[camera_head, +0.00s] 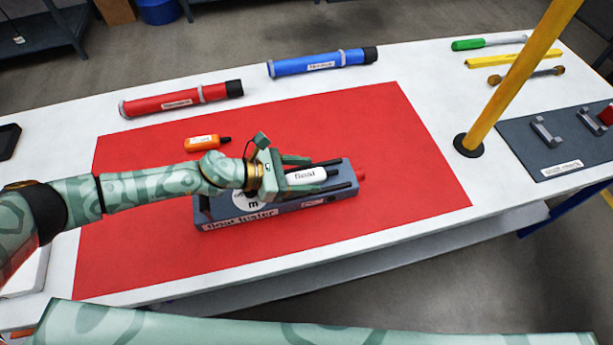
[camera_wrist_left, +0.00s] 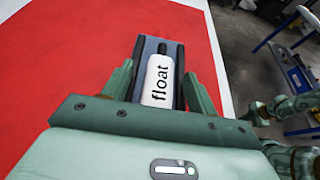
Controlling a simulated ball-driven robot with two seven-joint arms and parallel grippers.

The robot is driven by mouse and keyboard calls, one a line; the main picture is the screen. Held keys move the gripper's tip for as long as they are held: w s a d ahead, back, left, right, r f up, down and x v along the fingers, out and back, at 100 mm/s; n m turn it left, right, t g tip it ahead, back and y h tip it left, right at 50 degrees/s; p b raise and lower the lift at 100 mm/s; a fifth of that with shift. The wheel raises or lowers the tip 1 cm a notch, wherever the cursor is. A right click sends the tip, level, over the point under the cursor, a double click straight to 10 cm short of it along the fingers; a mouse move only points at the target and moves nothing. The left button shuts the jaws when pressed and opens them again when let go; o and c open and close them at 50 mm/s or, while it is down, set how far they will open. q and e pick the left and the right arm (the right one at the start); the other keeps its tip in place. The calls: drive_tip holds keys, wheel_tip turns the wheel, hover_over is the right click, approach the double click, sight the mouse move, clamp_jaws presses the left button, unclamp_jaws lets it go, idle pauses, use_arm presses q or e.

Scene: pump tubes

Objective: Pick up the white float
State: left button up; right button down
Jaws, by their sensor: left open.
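The white float (camera_head: 306,174), labelled "float", lies on top of the blue-grey float tester (camera_head: 290,206). Dark rails run along both sides of it. My left gripper (camera_head: 315,174) is open, with one finger on each side of the float. In the left wrist view, the float (camera_wrist_left: 160,82) lies lengthwise between the two green fingers (camera_wrist_left: 159,75), its dark tip pointing away. Whether the fingers touch it I cannot tell. My right gripper is not clearly visible.
The tester stands on a red mat (camera_head: 400,130) on a white table. An orange bottle (camera_head: 203,142) lies behind my left arm. Red (camera_head: 180,99) and blue (camera_head: 320,63) tubes lie at the back. A yellow post (camera_head: 515,75) rises on the right.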

use_arm(q)
drive_tip(key=c, duration=1.2)
drive_tip(key=shift+o, duration=0.2)
drive_tip(key=shift+r, duration=0.1)
